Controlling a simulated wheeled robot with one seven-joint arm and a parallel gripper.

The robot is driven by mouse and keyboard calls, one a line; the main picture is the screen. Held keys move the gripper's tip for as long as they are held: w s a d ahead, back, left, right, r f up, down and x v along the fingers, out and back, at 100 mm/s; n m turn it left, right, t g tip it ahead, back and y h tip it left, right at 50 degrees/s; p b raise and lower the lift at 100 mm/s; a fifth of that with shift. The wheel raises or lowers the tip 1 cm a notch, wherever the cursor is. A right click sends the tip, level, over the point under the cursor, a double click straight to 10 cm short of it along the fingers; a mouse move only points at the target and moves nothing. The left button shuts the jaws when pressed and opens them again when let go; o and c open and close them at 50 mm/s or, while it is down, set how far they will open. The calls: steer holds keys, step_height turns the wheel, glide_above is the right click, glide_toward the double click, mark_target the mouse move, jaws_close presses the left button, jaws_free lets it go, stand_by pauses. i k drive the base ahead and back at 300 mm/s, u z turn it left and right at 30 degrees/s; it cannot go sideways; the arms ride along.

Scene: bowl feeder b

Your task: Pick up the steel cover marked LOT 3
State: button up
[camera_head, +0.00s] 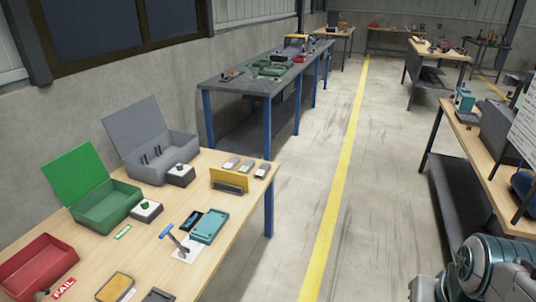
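Several small grey metal-looking pieces lie in a row at the far right corner of the near wooden table (215,258): a left one (231,163), a middle one (247,166) and a right one (263,170). They may be steel covers, but no LOT 3 marking can be read at this size. A yellow upright plate (229,180) stands just in front of them. Part of my teal and grey arm shows at the bottom right, over the floor and away from this table. No gripper fingers show.
The floor aisle with a yellow line (338,185) is clear. A right-hand bench (478,165) borders it.

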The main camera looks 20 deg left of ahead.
mark_target(249, 165)
steer(key=u, duration=0.45)
steer(key=i, duration=1.55)
steer(key=u, duration=0.85)
steer(key=i, duration=0.4)
steer(key=u, duration=0.2)
